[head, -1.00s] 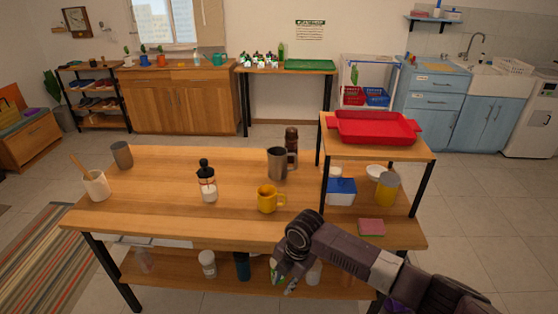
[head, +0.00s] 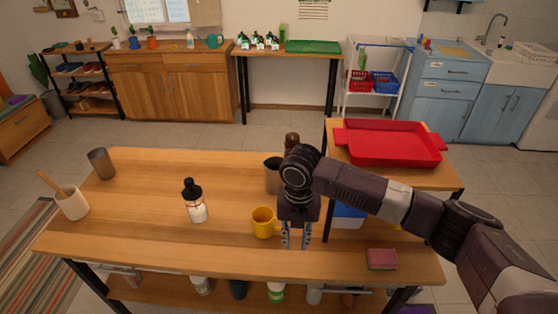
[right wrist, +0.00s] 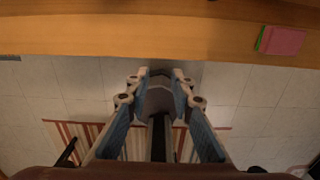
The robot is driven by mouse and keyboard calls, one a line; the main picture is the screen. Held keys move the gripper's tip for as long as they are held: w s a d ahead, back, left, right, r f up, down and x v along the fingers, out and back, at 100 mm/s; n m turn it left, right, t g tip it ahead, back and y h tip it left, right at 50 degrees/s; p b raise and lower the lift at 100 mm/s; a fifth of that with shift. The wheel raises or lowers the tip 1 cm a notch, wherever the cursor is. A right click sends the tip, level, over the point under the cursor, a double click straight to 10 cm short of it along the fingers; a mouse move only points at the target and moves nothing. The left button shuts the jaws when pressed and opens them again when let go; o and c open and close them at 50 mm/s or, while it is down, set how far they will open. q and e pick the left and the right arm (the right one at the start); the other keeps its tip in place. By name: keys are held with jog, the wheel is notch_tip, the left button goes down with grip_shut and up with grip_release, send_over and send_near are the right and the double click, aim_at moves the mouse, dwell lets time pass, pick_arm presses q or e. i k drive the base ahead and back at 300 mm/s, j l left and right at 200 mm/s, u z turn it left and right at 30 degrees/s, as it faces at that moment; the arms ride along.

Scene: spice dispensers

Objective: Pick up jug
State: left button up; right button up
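The jug (head: 271,178), a grey metal pitcher, stands upright towards the back of the wooden table in the head view. My right arm hides its right side and handle. My right gripper (head: 295,236) points down in front of the jug, to its right and nearer the table's front edge, apart from it. Its two fingers are spread with nothing between them. In the right wrist view the gripper (right wrist: 161,76) is also open and empty, with the table edge beyond the fingertips. My left gripper is not in view.
A yellow mug (head: 264,222) stands just left of the right gripper. A black-topped dispenser (head: 194,203) is further left. A brown mill (head: 292,141) stands behind the jug. A raised shelf with a red tray (head: 390,145) is at right. A pink sponge (head: 382,259) lies at front right.

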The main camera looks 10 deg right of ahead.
aim_at(273, 180)
jog(key=i+l, duration=0.15)
jog(key=i, duration=0.25)
jog(key=i+l, duration=0.2)
jog(key=i, duration=0.15)
jog(key=i+l, duration=0.15)
jog(key=i, duration=0.25)
